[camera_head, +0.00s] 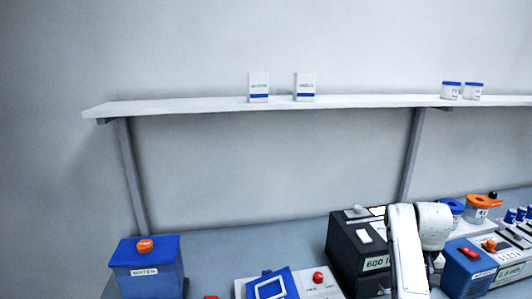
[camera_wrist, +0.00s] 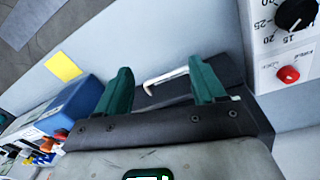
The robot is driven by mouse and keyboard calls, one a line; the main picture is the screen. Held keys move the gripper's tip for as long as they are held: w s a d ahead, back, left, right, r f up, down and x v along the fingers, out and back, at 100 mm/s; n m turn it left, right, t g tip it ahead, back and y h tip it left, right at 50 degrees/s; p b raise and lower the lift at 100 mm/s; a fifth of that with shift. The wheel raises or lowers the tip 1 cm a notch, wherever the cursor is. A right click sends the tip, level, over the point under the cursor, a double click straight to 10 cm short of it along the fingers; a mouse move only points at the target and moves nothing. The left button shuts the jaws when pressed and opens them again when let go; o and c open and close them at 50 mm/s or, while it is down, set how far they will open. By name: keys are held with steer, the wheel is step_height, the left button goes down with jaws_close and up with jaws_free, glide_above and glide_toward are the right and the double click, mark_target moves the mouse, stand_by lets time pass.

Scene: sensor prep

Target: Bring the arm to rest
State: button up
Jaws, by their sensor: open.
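My gripper (camera_wrist: 162,86) shows in the wrist view as two green fingers standing well apart, so it is open. A thin white bent bar shows beyond the gap between the fingers. I cannot tell whether it touches them, but nothing is seen gripped. In the head view my white arm (camera_head: 408,255) rises from the bottom edge in front of the bench equipment. My fingers do not show there.
A black box with a display (camera_head: 362,250) stands close behind my arm. A blue WATEN box (camera_head: 148,268) stands at left and a blue device (camera_head: 468,268) at right. A white shelf (camera_head: 200,106) holds small cartons and jars. A yellow note (camera_wrist: 63,66) shows in the wrist view.

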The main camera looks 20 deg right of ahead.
steer(key=shift+n, duration=0.7)
steer(key=s+a+f, duration=0.1)
steer(key=a+f, duration=0.2)
steer(key=s+a+f, duration=0.2)
steer(key=a+f, duration=0.1)
steer(key=s+a+f+b, duration=0.1)
steer(key=a+f, duration=0.2)
steer(key=shift+s+a+f, duration=0.15)
steer(key=shift+a, duration=0.05)
steer(key=s+a+f+n+b, duration=0.1)
steer(key=s+a+f+n, duration=0.1)
steer(key=s+a, duration=0.8)
steer(key=s+a+f+n+t+b, duration=0.1)
steer(key=s+a+f, duration=0.3)
steer(key=s+a, duration=0.6)
steer(key=shift+f+n+y+b, duration=0.25)
steer(key=shift+n+y+b, duration=0.05)
steer(key=shift+n, duration=0.2)
